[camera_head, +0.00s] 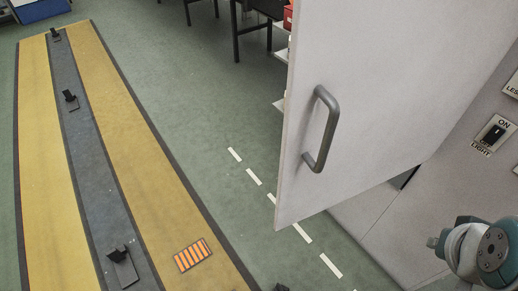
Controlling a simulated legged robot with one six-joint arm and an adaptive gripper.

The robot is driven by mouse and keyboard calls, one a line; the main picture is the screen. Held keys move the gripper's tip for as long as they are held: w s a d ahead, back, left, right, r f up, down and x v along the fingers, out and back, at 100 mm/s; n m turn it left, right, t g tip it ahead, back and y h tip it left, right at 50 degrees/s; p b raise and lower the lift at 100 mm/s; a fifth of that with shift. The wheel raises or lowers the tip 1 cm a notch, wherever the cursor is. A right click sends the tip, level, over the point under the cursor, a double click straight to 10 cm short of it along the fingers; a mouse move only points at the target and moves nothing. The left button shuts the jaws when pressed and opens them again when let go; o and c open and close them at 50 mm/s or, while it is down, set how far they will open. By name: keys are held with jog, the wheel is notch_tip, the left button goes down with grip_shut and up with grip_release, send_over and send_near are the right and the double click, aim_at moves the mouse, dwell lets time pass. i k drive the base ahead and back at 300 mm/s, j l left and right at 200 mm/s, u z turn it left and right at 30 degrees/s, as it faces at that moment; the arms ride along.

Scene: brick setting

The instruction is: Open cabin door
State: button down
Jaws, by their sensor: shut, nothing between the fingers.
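The cabin door (385,80) is a pale grey panel at the upper right of the head view. It stands swung out at an angle from the cabin wall (410,225), with its free edge on the left over the green floor. A grey bar handle (331,130) is fixed near that free edge, and nothing touches it. Part of my arm, teal and grey, shows at the lower right, in front of the wall and apart from the handle. My gripper is not in view.
A light switch plate (493,134) is on the wall at the right. A yellow and grey floor strip (140,150) with several dark brackets runs along the left. Dark-legged furniture (250,30) stands at the back.

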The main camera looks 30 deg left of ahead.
aim_at(374, 88)
jog(key=i+j+u, duration=0.1)
jog(key=j+u, duration=0.2)
jog(key=j, duration=1.05)
jog(key=i+j+z, duration=0.1)
jog(key=j+z, duration=0.25)
jog(key=j, duration=0.2)
jog(key=k+j+z, duration=0.1)
jog(key=z, duration=0.35)
jog(key=k+j+z, duration=0.1)
jog(key=z, duration=0.4)
jog(key=k+z, duration=0.2)
jog(key=z, duration=0.25)
jog(key=k+z, duration=0.15)
jog(key=z, duration=0.35)
